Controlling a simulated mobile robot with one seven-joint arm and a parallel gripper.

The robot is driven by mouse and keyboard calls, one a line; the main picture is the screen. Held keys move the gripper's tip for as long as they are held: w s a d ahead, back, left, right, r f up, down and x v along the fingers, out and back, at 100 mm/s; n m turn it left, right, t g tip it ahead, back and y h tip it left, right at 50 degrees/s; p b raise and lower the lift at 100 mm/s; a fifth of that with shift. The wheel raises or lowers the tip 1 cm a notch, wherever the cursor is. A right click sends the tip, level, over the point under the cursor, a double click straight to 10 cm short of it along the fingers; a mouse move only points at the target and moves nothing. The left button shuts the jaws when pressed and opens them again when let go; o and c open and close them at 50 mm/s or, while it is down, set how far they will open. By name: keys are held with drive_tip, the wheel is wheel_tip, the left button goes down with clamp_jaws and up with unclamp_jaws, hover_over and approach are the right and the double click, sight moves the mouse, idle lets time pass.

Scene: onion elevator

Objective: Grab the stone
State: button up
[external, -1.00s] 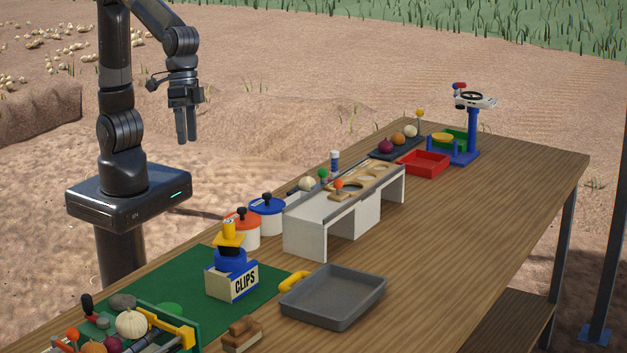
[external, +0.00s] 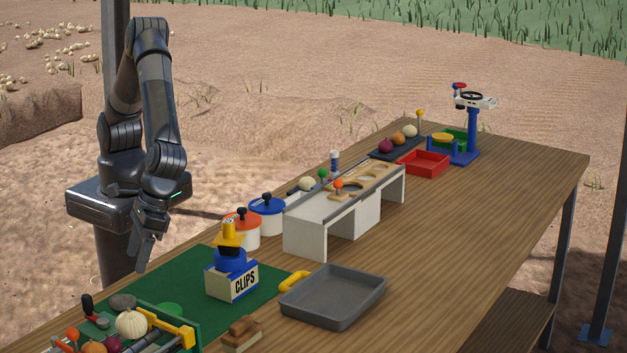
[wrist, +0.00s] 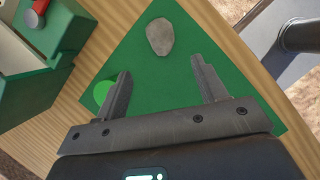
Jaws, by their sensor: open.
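The stone (external: 123,301) is a grey, rounded lump on the green mat (external: 190,272), close to the crate of vegetables in the external view. In the wrist view the stone (wrist: 160,37) lies on the green mat (wrist: 150,72), beyond my fingertips and roughly centred between them. My gripper (external: 143,262) points down above the mat's left part in the external view. In the wrist view my gripper (wrist: 160,68) is open, with nothing between its fingers.
A green disc (wrist: 103,92) lies near my left finger in the wrist view. The CLIPS box (external: 233,282) and a grey tray (external: 333,297) stand further right.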

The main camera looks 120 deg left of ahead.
sight(122, 300)
drive_tip(key=x, duration=1)
drive_tip(key=shift+s+d+f, duration=0.2)
drive_tip(key=shift+s+d, duration=0.05)
drive_tip(key=shift+s, duration=0.05)
drive_tip(key=c, duration=1.2)
drive_tip(key=shift+c, duration=0.2)
drive_tip(key=shift+r, duration=0.2)
